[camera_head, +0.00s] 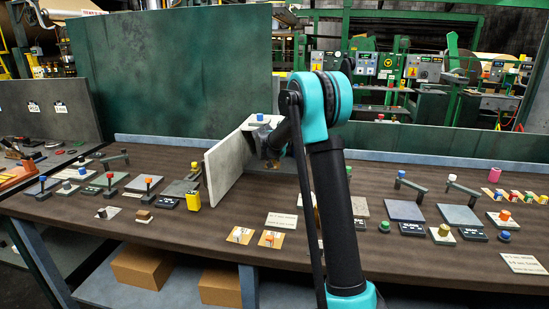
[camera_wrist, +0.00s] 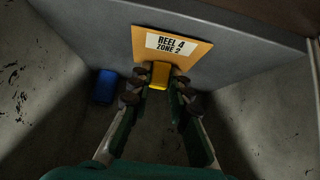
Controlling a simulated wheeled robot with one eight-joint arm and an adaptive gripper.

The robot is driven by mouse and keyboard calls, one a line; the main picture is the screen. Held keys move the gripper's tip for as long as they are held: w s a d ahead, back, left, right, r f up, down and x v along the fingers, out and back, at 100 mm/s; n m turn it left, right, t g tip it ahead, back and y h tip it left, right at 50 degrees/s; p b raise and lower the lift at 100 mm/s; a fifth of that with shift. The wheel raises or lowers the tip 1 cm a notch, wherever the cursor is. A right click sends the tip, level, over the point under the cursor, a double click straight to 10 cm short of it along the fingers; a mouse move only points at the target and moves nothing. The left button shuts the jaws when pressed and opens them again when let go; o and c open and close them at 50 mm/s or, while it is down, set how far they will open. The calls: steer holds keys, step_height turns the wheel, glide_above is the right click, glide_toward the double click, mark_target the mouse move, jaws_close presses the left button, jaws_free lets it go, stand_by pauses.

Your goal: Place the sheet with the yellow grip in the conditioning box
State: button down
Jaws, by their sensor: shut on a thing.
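In the wrist view my gripper (camera_wrist: 158,90) is shut on a yellow grip (camera_wrist: 160,73). The grip sits at the lower edge of an orange sheet (camera_wrist: 204,50) with a white label reading "REEL 4 ZONE 2". The sheet is between grey walls (camera_wrist: 235,45), which look like the inside of a box; I cannot tell whether it touches the floor. A blue cylinder (camera_wrist: 105,86) stands left of the grip. In the head view my gripper (camera_head: 268,145) is beside a tall pale grey panel (camera_head: 228,168), partly hidden by my arm.
Two orange sheets (camera_head: 270,239) lie near the table's front edge. Several pads with coloured knobs and grey plates (camera_head: 404,210) cover both sides of the dark table (camera_head: 215,230). A green board (camera_head: 170,75) rises behind.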

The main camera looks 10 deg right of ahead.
steer(key=w, duration=0.2)
steer(key=w+d, duration=0.1)
steer(key=w, duration=0.1)
steer(key=shift+w+d+f, duration=0.1)
steer(key=shift+d, duration=0.1)
steer(key=shift+f, duration=0.2)
steer(key=c, duration=1.4)
jaws_free()
steer(key=shift+s+a+r, duration=0.1)
steer(key=shift+s+r, duration=0.05)
steer(key=shift+s, duration=0.1)
steer(key=s+a, duration=0.1)
steer(key=s, duration=0.3)
steer(key=s+a, duration=0.1)
steer(key=s, duration=0.3)
steer(key=s+a, duration=0.2)
steer(key=s, duration=0.2)
steer(key=shift+r, duration=0.3)
